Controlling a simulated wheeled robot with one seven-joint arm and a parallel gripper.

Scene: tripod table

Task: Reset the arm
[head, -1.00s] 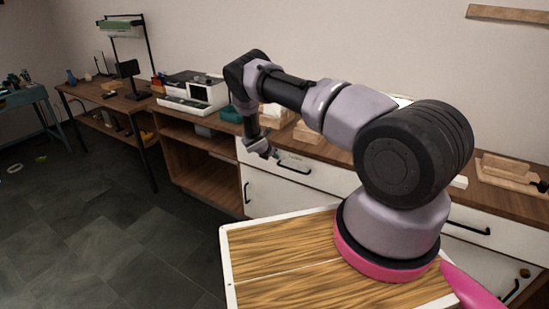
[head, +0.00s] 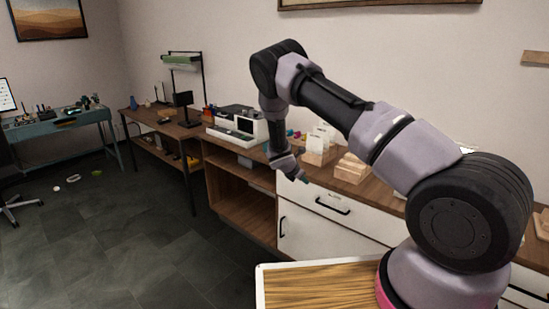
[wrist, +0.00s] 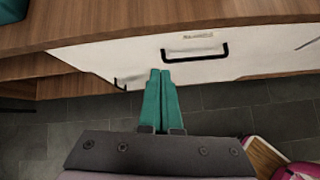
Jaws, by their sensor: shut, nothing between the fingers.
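My gripper shows in the wrist view (wrist: 160,75) with its two teal fingers together and nothing between them. It points toward the white drawer front (wrist: 200,62) with a black handle (wrist: 195,53). A gap from the fingers to the drawer is hard to judge. In the head view my gripper (head: 306,179) hangs small and dark in front of the cabinet, at the end of my raised, bent arm. The arm's lower joints fill the right of the head view.
A wooden counter (head: 226,149) with white drawers (head: 310,212) runs along the wall. It bears a white machine (head: 240,130) and wooden blocks (head: 352,168). A workbench (head: 150,120) and a teal desk (head: 60,128) stand left. The grey floor (head: 130,240) at left is mostly clear.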

